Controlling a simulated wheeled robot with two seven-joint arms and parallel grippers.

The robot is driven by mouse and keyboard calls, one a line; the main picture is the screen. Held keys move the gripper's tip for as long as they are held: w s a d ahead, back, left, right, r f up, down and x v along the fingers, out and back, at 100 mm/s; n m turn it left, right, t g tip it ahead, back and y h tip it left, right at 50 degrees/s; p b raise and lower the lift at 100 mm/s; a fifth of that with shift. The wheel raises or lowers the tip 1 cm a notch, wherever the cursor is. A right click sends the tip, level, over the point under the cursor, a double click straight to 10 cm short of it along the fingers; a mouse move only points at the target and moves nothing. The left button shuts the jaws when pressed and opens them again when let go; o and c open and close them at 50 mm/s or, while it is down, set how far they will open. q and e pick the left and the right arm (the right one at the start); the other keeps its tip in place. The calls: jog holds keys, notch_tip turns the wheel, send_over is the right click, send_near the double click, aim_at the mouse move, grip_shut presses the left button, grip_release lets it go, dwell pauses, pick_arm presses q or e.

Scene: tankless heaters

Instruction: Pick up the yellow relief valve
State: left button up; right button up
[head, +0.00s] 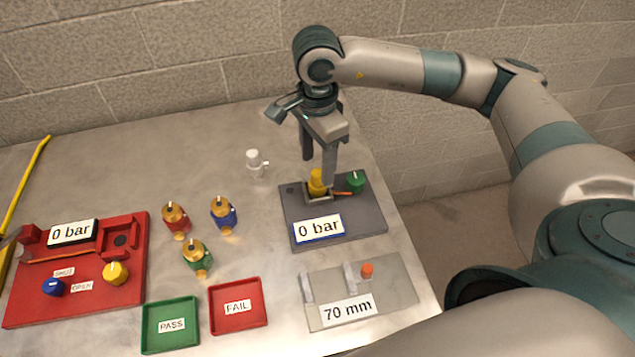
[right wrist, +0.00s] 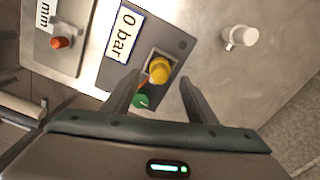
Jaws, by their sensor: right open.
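The yellow relief valve (head: 317,181) stands in a square socket on the grey test stand (head: 362,222), beside a green knob (head: 355,181). In the right wrist view the yellow valve (right wrist: 159,70) shows from above, roughly centred between the fingers. My right gripper (head: 318,171) is open and points down over the valve. An orange-red lever (head: 341,193) lies right beside the socket. My left gripper cannot be made out.
A white valve (head: 256,163) and red, blue and green valves (head: 197,257) stand left of the stand. A red test rig (head: 131,290), a green PASS tray (head: 171,346), a red FAIL tray (head: 237,325) and a 70 mm gauge plate (head: 395,290) surround them. A block wall is behind.

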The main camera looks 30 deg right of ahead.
aim_at(317, 172)
jog(key=shift+f+p, duration=0.65)
notch_tip(317, 172, down, 2)
jog(key=shift+f+p, duration=0.1)
jog(key=shift+p, duration=0.4)
jog(key=shift+f, duration=0.6)
jog(key=c, duration=1.3)
